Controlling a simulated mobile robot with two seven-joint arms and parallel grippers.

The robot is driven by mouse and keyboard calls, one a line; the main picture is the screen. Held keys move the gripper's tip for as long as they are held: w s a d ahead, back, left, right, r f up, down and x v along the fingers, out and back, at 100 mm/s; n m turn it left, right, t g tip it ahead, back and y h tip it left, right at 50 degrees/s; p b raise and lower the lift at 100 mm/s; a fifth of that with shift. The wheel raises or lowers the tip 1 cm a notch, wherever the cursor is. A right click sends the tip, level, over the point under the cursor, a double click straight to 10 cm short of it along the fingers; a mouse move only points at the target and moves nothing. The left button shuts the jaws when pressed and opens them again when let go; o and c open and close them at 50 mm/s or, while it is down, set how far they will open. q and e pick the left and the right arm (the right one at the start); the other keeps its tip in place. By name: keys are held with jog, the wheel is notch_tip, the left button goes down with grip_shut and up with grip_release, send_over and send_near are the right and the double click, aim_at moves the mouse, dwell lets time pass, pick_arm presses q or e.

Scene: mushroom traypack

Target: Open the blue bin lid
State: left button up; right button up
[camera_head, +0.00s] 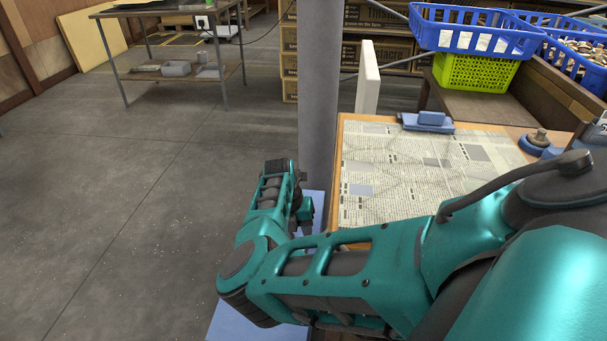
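A flat light-blue surface (236,322), which looks like the blue bin's lid, shows at the bottom centre beside the table. A strip of it also shows beyond my arm, left of the table's edge. My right arm comes in from the right and covers most of this surface. The end of that arm, with my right gripper (303,213), is over the far part of the blue surface. The fingertips are small and partly hidden, so I cannot tell their opening or any contact. The bin's body is hidden. My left gripper is not in view.
A table (349,120) covered with newspaper (420,165) stands at the right, with a blue scale-like device (428,122) at its back. A grey post (320,90) stands behind the blue surface. Blue (470,38) and green (470,72) baskets are at back right. The left floor is clear.

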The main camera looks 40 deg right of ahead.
jog(key=f, duration=0.1)
jog(key=f+b, duration=0.1)
jog(key=f, duration=0.3)
jog(key=shift+s+d, duration=0.35)
grip_shut()
jog(key=shift+r, duration=0.1)
dwell(1.0)
